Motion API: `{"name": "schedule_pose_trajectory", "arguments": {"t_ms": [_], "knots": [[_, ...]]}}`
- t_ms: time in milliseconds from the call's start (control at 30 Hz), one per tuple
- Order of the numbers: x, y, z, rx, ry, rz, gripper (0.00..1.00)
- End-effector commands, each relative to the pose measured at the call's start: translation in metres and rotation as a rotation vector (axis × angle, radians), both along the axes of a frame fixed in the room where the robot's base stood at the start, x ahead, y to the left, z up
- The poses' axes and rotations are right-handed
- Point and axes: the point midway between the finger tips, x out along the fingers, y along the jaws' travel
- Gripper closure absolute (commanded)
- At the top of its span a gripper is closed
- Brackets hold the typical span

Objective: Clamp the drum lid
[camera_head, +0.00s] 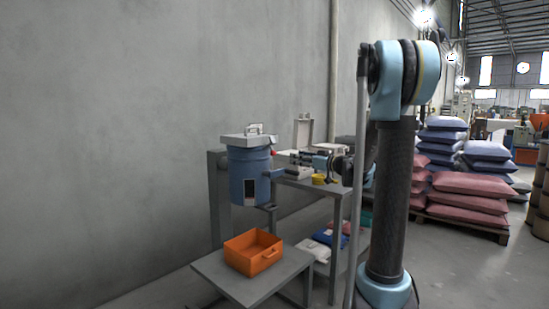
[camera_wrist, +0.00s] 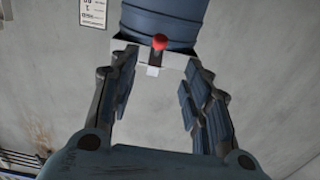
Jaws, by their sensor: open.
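A blue drum (camera_head: 249,178) stands upright against the wall in the head view, with a flat grey lid (camera_head: 245,141) and a handle on top. In the wrist view the drum (camera_wrist: 165,18) appears upside down, with the red knob (camera_wrist: 160,42) in front of the lid edge (camera_wrist: 182,62). My gripper (camera_head: 284,155) points left at the drum in the head view. In the wrist view my gripper (camera_wrist: 157,76) is open and empty, its fingers either side of the knob's line; the exact gap cannot be told.
An orange bin (camera_head: 254,252) stands on a low grey table (camera_head: 215,272) before the drum. A side table holds an open case (camera_head: 303,133) and yellow rings (camera_head: 320,179). Pallets of sacks (camera_head: 470,205) stand at the right. Bare wall lies behind the drum.

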Motion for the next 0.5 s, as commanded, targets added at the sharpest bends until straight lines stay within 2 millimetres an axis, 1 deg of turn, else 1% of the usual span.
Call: {"name": "schedule_pose_trajectory", "arguments": {"t_ms": [100,500], "knots": [[0.012,0.018,0.0,-0.001,0.001,0.004,0.56],[0.056,0.074,0.0,0.0,0.001,0.003,0.56]]}}
